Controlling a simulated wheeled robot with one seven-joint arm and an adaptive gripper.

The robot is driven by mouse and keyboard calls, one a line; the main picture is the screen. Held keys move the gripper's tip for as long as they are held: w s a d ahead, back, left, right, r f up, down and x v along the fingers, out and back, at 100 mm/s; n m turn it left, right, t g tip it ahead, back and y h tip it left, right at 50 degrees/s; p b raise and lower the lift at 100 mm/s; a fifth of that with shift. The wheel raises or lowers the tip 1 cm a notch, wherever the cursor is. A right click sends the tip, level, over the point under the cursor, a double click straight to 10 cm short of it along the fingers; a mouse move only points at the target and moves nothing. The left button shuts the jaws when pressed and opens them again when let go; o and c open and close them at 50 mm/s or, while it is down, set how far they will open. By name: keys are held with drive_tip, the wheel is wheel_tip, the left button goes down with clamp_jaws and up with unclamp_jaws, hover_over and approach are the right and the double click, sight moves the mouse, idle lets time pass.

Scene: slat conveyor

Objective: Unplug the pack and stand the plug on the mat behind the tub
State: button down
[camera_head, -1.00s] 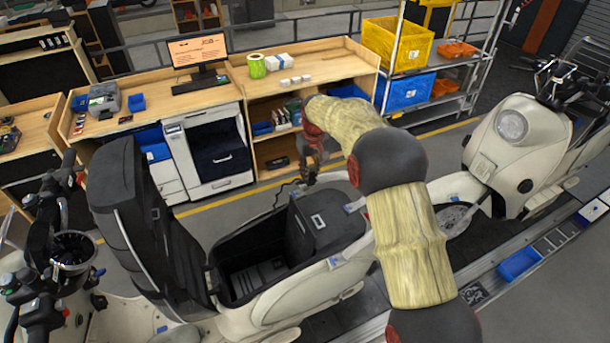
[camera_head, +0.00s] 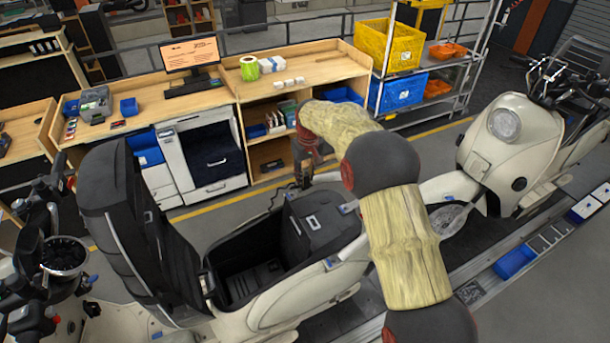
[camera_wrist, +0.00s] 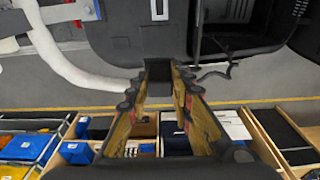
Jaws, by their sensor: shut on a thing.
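My gripper (camera_head: 303,182) is above and behind the pack's far edge. In the wrist view my gripper (camera_wrist: 159,84) is shut on a small black plug (camera_wrist: 158,71), which seems clear of the pack. A thin dark cable (camera_wrist: 212,74) shows to the right of the fingers. I cannot make out the mat behind the tub.
The raised seat (camera_head: 118,215) stands left of the tub. A white curved tube (camera_wrist: 62,62) passes left of my fingers in the wrist view. Bare floor and a wooden bench (camera_head: 210,97) lie beyond; another scooter (camera_head: 497,145) stands right.

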drive_tip(key=shift+f+b, duration=2.2)
drive_tip(key=shift+f, duration=2.05)
drive_tip(key=shift+f+b, duration=0.65)
drive_tip(key=shift+f, duration=0.5)
drive_tip(key=c, duration=1.5)
unclamp_jaws()
drive_tip(key=r, duration=0.8)
drive_tip(key=s+r, duration=0.1)
drive_tip(key=r, duration=0.3)
drive_tip(key=shift+s+d, duration=0.1)
drive_tip(key=shift+d, duration=0.2)
